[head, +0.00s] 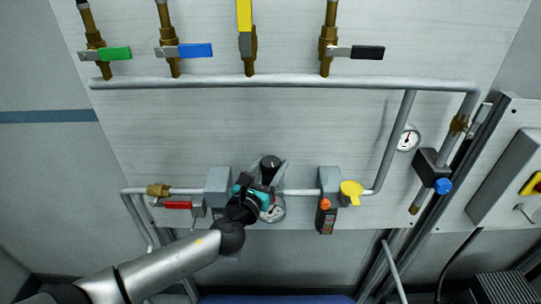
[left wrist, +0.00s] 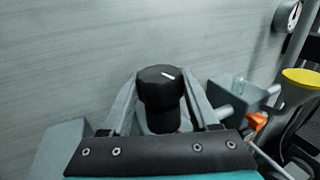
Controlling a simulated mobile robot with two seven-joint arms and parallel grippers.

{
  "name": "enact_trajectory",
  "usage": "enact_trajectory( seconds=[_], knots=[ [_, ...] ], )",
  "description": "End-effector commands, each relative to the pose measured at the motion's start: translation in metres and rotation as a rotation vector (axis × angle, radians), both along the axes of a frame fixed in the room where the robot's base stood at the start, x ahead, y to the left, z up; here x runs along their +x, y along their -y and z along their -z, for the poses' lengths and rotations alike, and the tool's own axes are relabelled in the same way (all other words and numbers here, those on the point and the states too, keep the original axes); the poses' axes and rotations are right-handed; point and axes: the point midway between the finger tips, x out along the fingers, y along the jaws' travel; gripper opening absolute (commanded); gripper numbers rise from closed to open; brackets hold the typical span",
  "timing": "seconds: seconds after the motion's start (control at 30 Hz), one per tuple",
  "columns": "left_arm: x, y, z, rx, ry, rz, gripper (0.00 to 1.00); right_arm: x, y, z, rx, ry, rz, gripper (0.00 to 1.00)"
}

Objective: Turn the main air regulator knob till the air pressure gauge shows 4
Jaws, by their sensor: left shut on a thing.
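The regulator knob (head: 270,163) is black and stands on the lower pipe at the middle of the panel. In the left wrist view the knob (left wrist: 160,80) has a white mark on its top, pointing to the right. My left gripper (head: 271,174) is shut on the knob, one finger on each side; its fingers also show in the left wrist view (left wrist: 160,105). A round gauge (head: 275,212) sits just below the knob, partly hidden by my gripper; its reading is too small to tell. My right gripper is not in view.
A second gauge (head: 408,138) is on the right. A yellow knob (head: 351,192) and an orange-capped unit (head: 325,215) stand right of my gripper. A red-handled valve (head: 177,205) is on the left. Several lever valves line the top pipe (head: 290,80).

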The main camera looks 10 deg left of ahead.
Motion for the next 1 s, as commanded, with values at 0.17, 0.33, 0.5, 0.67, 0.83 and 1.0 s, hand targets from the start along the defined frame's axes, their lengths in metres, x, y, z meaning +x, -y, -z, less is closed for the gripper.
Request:
enact_trajectory(
  seconds=[0.17,0.33,0.5,0.67,0.83,1.0],
  knots=[
    [0.000,0.003,-0.003,-0.007,-0.003,-0.169,0.05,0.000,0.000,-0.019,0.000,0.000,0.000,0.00],
    [0.000,0.003,0.000,-0.005,-0.002,-0.329,0.05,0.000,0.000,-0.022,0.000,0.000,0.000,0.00],
    [0.000,0.003,0.001,-0.004,-0.002,-0.476,0.05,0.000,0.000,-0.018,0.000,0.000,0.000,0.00],
    [0.001,0.003,0.001,-0.002,0.000,-0.591,0.05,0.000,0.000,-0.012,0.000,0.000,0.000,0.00],
    [0.001,0.002,0.001,0.000,0.002,-0.680,0.05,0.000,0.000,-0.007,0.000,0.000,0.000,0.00],
    [0.001,0.002,0.000,0.001,0.002,-0.734,0.05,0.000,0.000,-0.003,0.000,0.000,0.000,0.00]
  ],
)
